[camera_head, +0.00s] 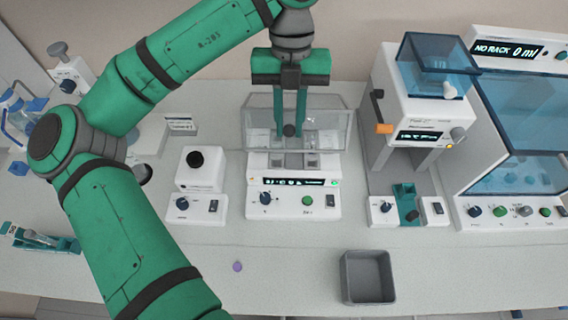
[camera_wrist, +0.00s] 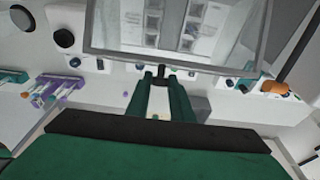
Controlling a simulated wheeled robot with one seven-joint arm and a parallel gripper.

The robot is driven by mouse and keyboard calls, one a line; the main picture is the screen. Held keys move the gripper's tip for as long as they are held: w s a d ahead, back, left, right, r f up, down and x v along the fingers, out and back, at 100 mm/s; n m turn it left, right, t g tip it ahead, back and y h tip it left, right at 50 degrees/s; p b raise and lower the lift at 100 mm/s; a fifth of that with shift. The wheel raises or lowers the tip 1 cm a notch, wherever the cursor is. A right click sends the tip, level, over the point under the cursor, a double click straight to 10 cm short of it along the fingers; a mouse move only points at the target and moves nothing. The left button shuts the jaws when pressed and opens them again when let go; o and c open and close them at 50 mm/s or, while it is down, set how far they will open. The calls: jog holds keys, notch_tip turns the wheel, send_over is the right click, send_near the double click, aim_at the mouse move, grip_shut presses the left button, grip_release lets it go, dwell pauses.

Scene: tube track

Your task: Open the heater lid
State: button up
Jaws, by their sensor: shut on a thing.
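The heater (camera_head: 293,200) is a white box at the middle of the bench with a lit display, a dark knob and a green button on its front. Its clear lid (camera_head: 330,122) is over the wells, which show through it. It also shows in the wrist view as a grey-edged pane (camera_wrist: 110,55). My gripper (camera_head: 289,129) hangs from above at the front of the lid, its green fingers shut on the small dark lid knob (camera_head: 289,131). In the wrist view the fingertips (camera_wrist: 163,75) meet at this knob on the lid's edge. I cannot tell whether the lid is raised at all.
A white device with a black top (camera_head: 196,167) stands left of the heater. A machine with a blue clear hopper (camera_head: 413,100) stands to the right, with a blue-covered cabinet (camera_head: 520,110) beyond it. A grey bin (camera_head: 367,277) sits in front. The bench front middle is mostly clear.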

aim_at(290, 110)
jog(key=shift+w+r, duration=0.25)
jog(key=shift+r, duration=0.05)
jog(key=shift+w, duration=0.1)
jog(key=shift+w+r, duration=0.5)
jog(key=shift+w, duration=0.35)
jog(key=shift+w+r, duration=0.5)
jog(key=shift+w, duration=0.4)
jog(key=shift+r, duration=0.1)
jog(key=shift+w+r, duration=0.4)
jog(key=shift+w, duration=0.35)
jog(key=shift+w+r, duration=0.35)
jog(key=shift+w, duration=0.4)
